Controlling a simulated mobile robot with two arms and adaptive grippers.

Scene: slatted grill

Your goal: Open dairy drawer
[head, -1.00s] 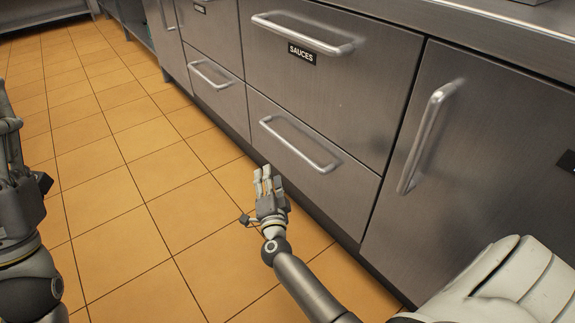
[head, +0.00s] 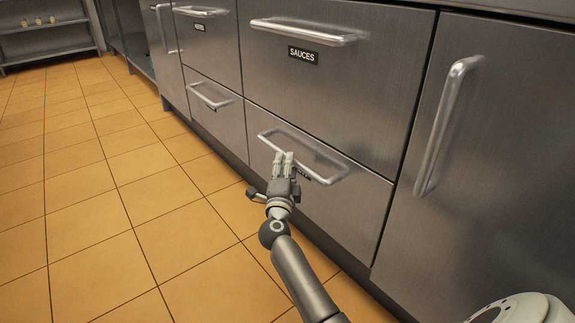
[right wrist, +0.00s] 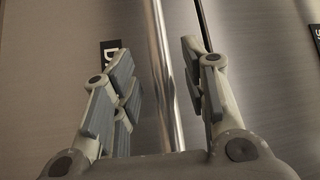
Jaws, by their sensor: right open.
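The lower drawer (head: 350,213) under the SAUCES drawer is closed. Its long metal bar handle (head: 325,160) shows in the head view, partly covered by my right gripper (head: 284,158). In the right wrist view, a dark label (right wrist: 108,46) beginning with "D" is beside the handle (right wrist: 162,60); the rest of the word is hidden by a finger. My right gripper (right wrist: 162,85) is open, with the bar running between its fingers in that view. I cannot tell whether a finger touches the bar. My left gripper is out of view.
The SAUCES drawer (head: 340,95) is closed above. A cabinet door (head: 490,170) with an upright handle is to the right. More closed drawers (head: 205,50) are to the left. The tiled floor (head: 100,200) is clear.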

